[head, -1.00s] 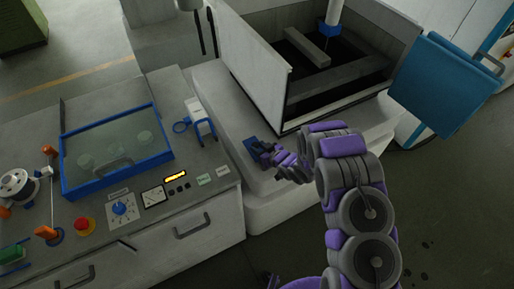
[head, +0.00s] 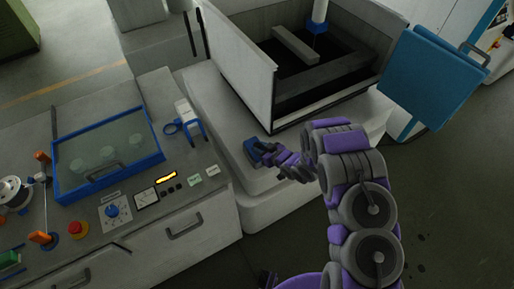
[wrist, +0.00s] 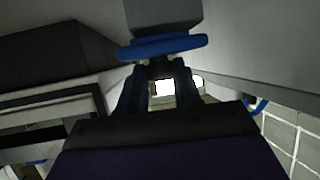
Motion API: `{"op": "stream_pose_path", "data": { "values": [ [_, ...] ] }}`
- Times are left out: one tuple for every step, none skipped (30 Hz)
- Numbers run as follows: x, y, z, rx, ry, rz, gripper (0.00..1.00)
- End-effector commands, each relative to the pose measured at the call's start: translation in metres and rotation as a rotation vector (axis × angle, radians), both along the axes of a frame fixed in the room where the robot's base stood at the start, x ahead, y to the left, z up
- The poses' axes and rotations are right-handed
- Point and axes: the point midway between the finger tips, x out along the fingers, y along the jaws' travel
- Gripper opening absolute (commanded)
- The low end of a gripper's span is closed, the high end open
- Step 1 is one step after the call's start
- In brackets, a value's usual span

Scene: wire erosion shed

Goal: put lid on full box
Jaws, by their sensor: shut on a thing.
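My gripper (head: 262,152) is at the end of my purple and grey arm, over the pale ledge in front of the machine tank. It is shut on a small blue piece (head: 252,151). In the wrist view my gripper's dark fingers (wrist: 157,88) meet at a blue, flat-edged piece (wrist: 165,47) with a grey block against it. I cannot tell whether this piece is a lid. A blue-framed case with a clear top (head: 108,150) sits on the bench at left, with several pale round things visible inside. No separate open box is clearly seen.
The tank (head: 238,65) with high walls stands behind my gripper. A blue panel (head: 440,78) juts out at right. A white and blue stand (head: 190,120), dials and a red button (head: 77,229) crowd the bench. The floor at lower right is clear.

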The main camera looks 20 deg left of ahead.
Motion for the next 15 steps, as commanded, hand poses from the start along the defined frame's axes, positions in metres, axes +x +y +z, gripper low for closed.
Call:
{"op": "stream_pose_path", "data": {
  "values": [
    [0.0001, 0.0001, -0.0002, -0.001, 0.0, 0.0, 0.0],
    [0.0002, -0.0003, -0.0003, -0.003, -0.001, 0.001, 0.0],
    [0.0003, -0.0015, -0.0001, -0.003, -0.001, 0.001, 0.0],
    [0.0004, -0.0023, 0.0, -0.003, -0.001, 0.001, 0.0],
    [0.0005, -0.0028, 0.0, -0.003, -0.001, 0.001, 0.0],
    [0.0003, -0.0037, -0.0001, -0.003, 0.0, 0.001, 0.0],
    [0.0004, -0.0041, 0.0001, -0.004, -0.001, 0.001, 0.0],
    [0.0003, -0.0048, 0.0001, -0.004, 0.0, 0.002, 0.0],
    [0.0002, -0.0055, 0.0004, -0.002, 0.0, 0.002, 0.0],
    [0.0001, -0.0059, 0.0005, -0.002, -0.001, 0.002, 0.0],
    [0.0002, -0.0059, 0.0006, -0.002, -0.001, 0.002, 0.0],
    [0.0001, -0.0061, 0.0006, -0.002, -0.001, 0.002, 0.0],
    [0.0001, -0.0067, 0.0009, -0.001, -0.001, 0.002, 0.0],
    [0.0002, -0.0073, 0.0012, 0.0, 0.0, 0.002, 0.0],
    [0.0001, -0.0083, 0.0015, 0.001, -0.001, 0.002, 0.0]
  ]
}}
